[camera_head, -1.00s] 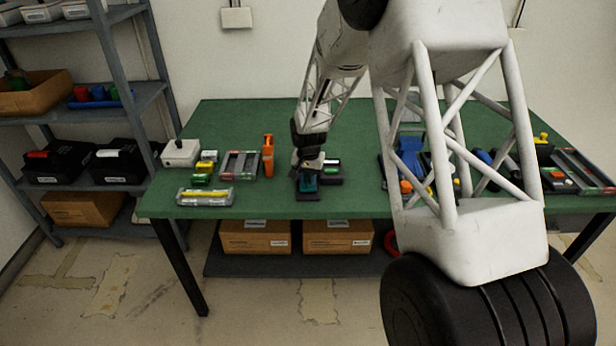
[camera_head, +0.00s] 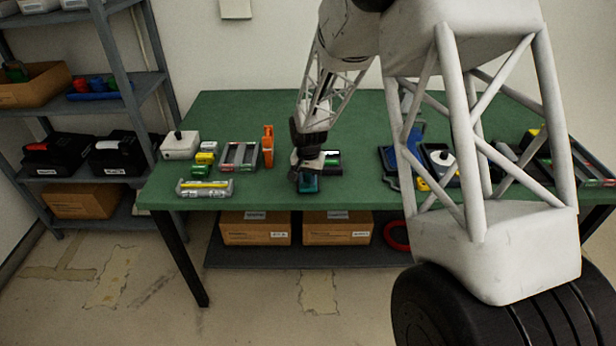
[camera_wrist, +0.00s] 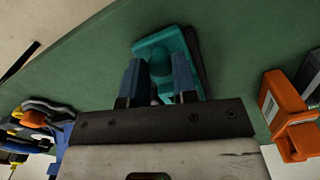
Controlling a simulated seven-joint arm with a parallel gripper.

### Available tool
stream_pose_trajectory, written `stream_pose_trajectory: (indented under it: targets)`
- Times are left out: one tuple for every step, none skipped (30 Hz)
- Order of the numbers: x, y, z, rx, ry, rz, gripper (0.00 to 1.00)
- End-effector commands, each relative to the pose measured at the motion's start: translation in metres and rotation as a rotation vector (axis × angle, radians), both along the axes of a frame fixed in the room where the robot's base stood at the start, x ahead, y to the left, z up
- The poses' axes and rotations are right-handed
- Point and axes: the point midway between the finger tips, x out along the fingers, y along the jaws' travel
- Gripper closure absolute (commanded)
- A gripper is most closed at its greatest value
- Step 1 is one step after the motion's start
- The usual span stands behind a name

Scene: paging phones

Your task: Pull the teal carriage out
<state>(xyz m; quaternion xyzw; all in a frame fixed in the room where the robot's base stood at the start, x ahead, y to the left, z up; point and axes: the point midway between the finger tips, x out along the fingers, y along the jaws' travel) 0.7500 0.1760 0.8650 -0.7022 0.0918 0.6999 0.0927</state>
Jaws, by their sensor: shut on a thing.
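The teal carriage (camera_head: 309,186) is near the front edge of the green table, below my gripper (camera_head: 308,172) in the head view. In the wrist view, the teal carriage (camera_wrist: 150,46) shows as a flat piece with a raised part between the two blue-grey fingers of my gripper (camera_wrist: 157,72). The fingers are shut on that raised part. A dark edge lies along the right side of the carriage in the wrist view. My gripper hides much of the carriage in the head view, and I cannot tell how far it still sits in any housing.
A dark unit with a green piece (camera_head: 332,160) stands just behind and right of my gripper. An orange upright thing (camera_head: 268,146), a grey rack (camera_head: 239,156) and a silver-yellow unit (camera_head: 204,188) are to the left. Bare table (camera_head: 262,188) lies left of the carriage.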

Motion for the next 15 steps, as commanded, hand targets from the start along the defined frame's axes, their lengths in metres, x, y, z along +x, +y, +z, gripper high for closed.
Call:
stream_pose_trajectory:
  targets:
    - [-0.0024,-0.0002,-0.0006,-0.001,0.005,0.000,1.00]
    - [-0.0025,-0.0002,-0.0006,-0.001,0.005,0.000,1.00]
    - [-0.0026,-0.0002,-0.0007,-0.002,0.006,0.000,1.00]
    - [-0.0028,-0.0003,-0.0008,-0.001,0.007,0.000,1.00]
    - [-0.0030,-0.0003,-0.0010,-0.001,0.007,0.000,1.00]
    - [-0.0031,-0.0004,-0.0011,-0.001,0.007,0.000,0.67]
    - [-0.0031,-0.0004,-0.0012,-0.001,0.007,0.000,0.63]
    - [-0.0029,-0.0005,-0.0012,-0.001,0.007,0.000,0.58]
    - [-0.0027,-0.0004,-0.0011,-0.001,0.007,0.000,0.52]
    - [-0.0026,-0.0004,-0.0011,-0.002,0.006,0.000,0.48]
    - [-0.0024,-0.0004,-0.0011,-0.002,0.006,0.000,0.48]
    - [-0.0023,-0.0004,-0.0011,-0.002,0.006,0.000,0.48]
    - [-0.0022,-0.0004,-0.0011,-0.002,0.006,0.000,0.48]
    - [-0.0021,-0.0005,-0.0011,-0.001,0.005,0.000,0.48]
    - [-0.0020,-0.0004,-0.0011,-0.001,0.004,0.000,0.48]
